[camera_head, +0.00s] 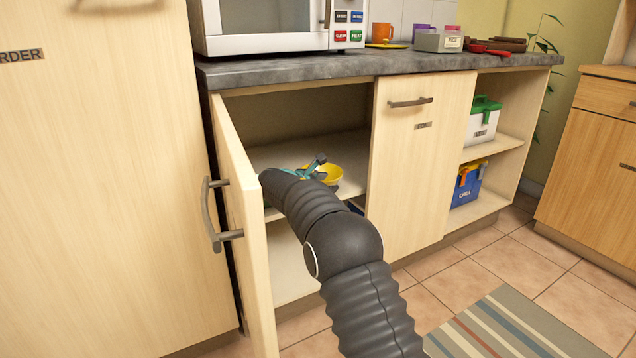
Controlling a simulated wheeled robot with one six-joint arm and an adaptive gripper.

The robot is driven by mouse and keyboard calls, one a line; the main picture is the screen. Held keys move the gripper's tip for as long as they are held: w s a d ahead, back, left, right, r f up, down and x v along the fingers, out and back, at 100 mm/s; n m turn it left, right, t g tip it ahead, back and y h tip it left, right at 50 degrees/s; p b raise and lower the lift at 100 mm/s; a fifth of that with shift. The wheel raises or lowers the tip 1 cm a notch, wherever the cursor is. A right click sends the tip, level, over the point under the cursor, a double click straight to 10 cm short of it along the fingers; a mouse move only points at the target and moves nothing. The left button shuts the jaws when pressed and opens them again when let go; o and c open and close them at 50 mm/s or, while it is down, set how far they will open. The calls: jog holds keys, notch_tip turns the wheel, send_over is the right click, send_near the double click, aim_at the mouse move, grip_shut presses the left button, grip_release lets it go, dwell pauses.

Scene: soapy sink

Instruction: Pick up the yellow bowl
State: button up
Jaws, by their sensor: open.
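The yellow bowl (333,174) sits on the upper shelf (285,156) inside an open cabinet, left of centre in the view. My arm reaches into the cabinet from the lower right. My gripper (318,165), with teal and dark fingers, is at the bowl's left side, in front of part of it. It is open. Whether a finger touches the bowl I cannot tell. The bowl's left and lower parts are hidden by my gripper and arm.
The cabinet door (248,230) stands open close to my arm's left. A closed door (412,170) bounds the opening on the right. The countertop (390,64) above carries a microwave (270,25). A striped rug (510,325) lies on the floor.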

aim_at(334, 182)
jog(key=x, duration=0.4)
jog(key=shift+c, duration=0.3)
grip_shut()
